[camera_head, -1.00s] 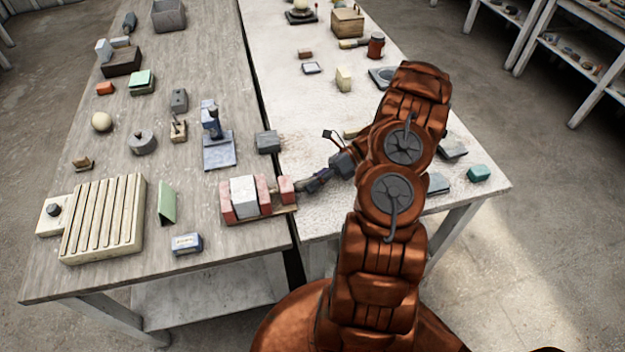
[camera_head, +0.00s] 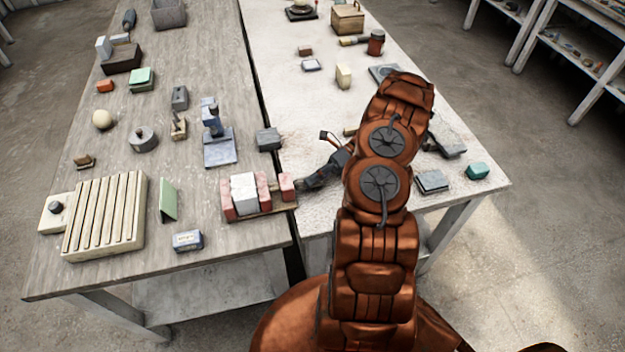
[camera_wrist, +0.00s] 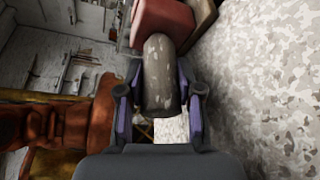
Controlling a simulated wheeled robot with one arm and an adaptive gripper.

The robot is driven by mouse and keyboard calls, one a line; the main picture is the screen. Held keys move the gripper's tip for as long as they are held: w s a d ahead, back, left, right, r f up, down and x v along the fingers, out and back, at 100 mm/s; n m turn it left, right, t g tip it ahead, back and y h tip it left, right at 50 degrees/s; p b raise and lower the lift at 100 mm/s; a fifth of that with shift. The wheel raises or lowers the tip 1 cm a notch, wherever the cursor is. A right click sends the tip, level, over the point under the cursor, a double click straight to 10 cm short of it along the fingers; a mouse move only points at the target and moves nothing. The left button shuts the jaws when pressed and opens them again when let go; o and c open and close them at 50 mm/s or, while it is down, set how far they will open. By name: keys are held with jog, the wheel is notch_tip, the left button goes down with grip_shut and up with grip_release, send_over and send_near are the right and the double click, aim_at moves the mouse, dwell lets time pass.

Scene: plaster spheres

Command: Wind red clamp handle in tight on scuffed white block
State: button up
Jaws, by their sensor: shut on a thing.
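The red clamp (camera_head: 287,188) lies on a wooden base at the right edge of the grey-brown table. The scuffed white block (camera_head: 243,194) sits between its two red jaws; any small gap there is too fine to tell. The clamp's handle (camera_wrist: 160,75) is a worn grey-brown cylinder in the wrist view, in line with a red end block (camera_wrist: 163,22). My gripper (camera_head: 303,184) reaches in from the right; in the wrist view my gripper (camera_wrist: 158,108) has its purple-padded fingers on both sides of the handle, shut on it.
A dark gap separates the two tables.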

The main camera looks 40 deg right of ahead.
jog(key=o, duration=1.2)
jog(key=shift+c, duration=0.2)
